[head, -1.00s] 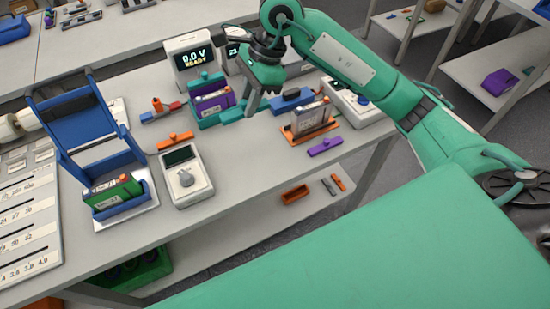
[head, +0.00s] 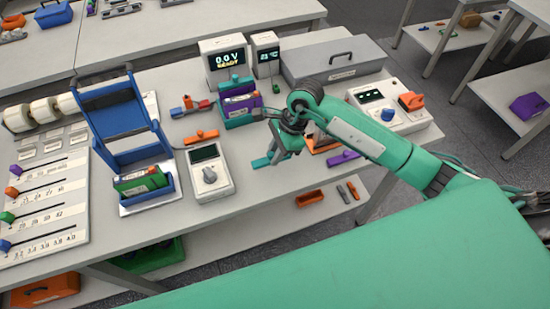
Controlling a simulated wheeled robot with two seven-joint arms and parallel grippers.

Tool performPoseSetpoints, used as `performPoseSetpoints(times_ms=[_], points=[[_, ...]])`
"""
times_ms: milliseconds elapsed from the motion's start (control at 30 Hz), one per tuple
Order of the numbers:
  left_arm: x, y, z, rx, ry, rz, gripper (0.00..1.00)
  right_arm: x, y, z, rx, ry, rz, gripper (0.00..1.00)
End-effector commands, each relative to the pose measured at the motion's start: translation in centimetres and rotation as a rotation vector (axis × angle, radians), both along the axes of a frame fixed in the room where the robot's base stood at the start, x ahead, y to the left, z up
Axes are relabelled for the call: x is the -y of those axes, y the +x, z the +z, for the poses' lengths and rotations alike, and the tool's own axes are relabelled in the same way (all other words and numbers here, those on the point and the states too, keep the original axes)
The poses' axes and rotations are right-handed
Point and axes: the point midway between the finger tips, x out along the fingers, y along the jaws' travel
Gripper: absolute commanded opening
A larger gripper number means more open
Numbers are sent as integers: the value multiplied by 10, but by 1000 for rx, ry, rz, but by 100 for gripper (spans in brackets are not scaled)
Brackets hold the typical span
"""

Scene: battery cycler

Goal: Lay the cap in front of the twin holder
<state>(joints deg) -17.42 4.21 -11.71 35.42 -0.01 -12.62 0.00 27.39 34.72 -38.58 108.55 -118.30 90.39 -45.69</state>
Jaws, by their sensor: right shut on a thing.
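My right gripper (head: 279,156) is low over the front of the bench, pointing down. It is shut on a flat teal piece, which looks like the cap (head: 260,163); the fingers and wrist partly hide it. Whether the cap touches the bench top is unclear. A teal-green holder (head: 240,123), which seems to be the twin holder, stands behind and left of the gripper. A purple battery (head: 239,107) stands in it. The cap is apart from this holder, on its front side. My left gripper is out of view.
An orange bar (head: 201,136) lies left of the holder and a purple bar (head: 344,157) lies right of the gripper. A grey meter (head: 208,172) and blue stand (head: 131,130) are to the left. My arm partly hides an orange holder (head: 322,148). Bench is bare around (head: 250,190).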

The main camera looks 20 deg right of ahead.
Motion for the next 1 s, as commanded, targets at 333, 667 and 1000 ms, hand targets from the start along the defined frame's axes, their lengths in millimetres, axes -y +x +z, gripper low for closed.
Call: performPoseSetpoints(times_ms=[333, 667, 1000], points=[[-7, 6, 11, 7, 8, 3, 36, 0, 0, -39, 0, 0, -1, 0], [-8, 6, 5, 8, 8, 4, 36, 0, 0, -44, 0, 0, 0, 0], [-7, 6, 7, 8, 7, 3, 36, 0, 0, -42, -1, 0, -1, 42]])
